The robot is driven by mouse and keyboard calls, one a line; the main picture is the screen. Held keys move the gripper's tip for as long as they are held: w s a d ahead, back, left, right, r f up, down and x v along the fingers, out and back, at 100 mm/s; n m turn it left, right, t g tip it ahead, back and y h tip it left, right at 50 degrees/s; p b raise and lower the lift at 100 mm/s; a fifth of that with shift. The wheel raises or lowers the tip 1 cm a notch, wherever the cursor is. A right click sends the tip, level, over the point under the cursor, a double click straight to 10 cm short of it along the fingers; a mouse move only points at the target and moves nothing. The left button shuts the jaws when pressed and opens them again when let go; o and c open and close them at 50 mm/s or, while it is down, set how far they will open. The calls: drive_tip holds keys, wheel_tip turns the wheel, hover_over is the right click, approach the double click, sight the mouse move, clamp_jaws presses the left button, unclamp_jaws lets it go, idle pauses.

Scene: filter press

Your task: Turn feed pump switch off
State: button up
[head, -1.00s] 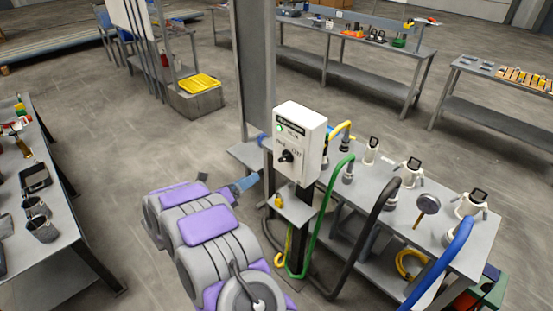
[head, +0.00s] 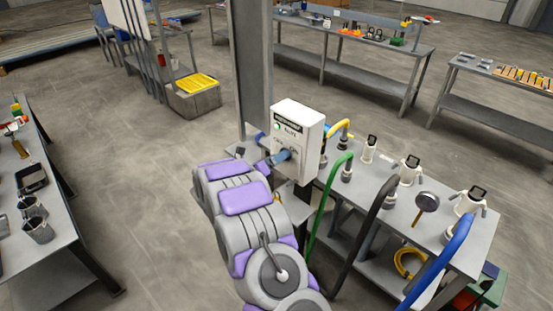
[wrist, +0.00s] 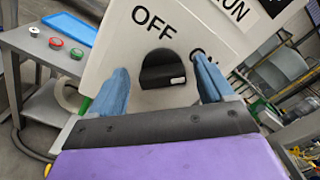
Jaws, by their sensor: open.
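The feed pump switch is a black rotary knob (wrist: 163,70) on a white control box (head: 298,133), with a lit green lamp (head: 277,127) on its face. In the wrist view OFF is printed above left of the knob and a partly hidden ON at right. My gripper (wrist: 165,88) is open, its blue fingers on either side of the knob, with a gap visible on both sides. In the head view my gripper (head: 276,157) is at the box front and hides the knob.
A grey post (head: 250,70) stands behind the box. A bench with cups (head: 75,232) is at left.

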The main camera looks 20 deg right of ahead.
drive_tip(key=shift+d, duration=0.1)
drive_tip(key=c, duration=1)
drive_tip(key=shift+c, duration=0.2)
drive_tip(key=shift+n, duration=0.3)
drive_tip(key=shift+f+n+p, duration=0.15)
drive_tip(key=shift+n+p, duration=0.75)
drive_tip(key=shift+n, duration=2)
drive_tip(key=shift+f+n+p, duration=0.2)
drive_tip(key=shift+n+p, duration=0.75)
drive_tip(key=shift+n, duration=1.95)
drive_tip(key=shift+f+n+p, duration=0.15)
drive_tip(key=shift+n+p, duration=0.75)
drive_tip(key=shift+n, duration=2)
